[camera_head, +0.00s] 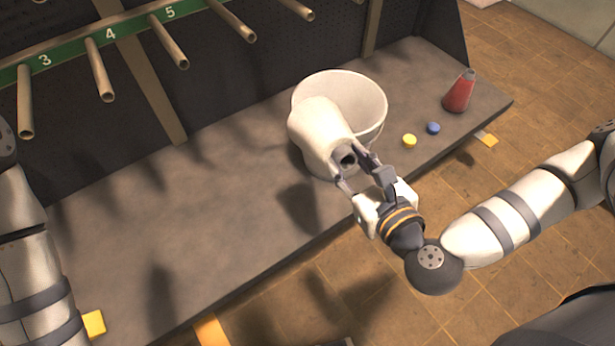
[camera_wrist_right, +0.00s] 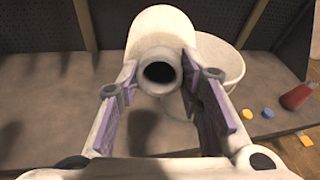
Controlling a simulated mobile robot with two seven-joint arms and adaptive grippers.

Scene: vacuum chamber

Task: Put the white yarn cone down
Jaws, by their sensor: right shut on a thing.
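The white yarn cone (camera_head: 316,124) is held tilted above the grey bench, its narrow hollow end toward my right gripper (camera_head: 360,168) and its wide end away. That gripper is shut on the narrow end; in the right wrist view the cone (camera_wrist_right: 172,30) points away between the two fingers (camera_wrist_right: 158,80). The cone overlaps the left side of a white bucket (camera_head: 365,92) in the head view. I cannot tell whether it touches the bucket. My left arm shows at the left edge, but its gripper is out of view.
The bench top (camera_head: 190,225) is clear left of the bucket. A red cone (camera_head: 459,92), a blue disc (camera_head: 433,128) and a yellow disc (camera_head: 409,141) sit right of it. Numbered pegs (camera_head: 103,80) stick out from a green rail (camera_head: 85,42) on the back panel.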

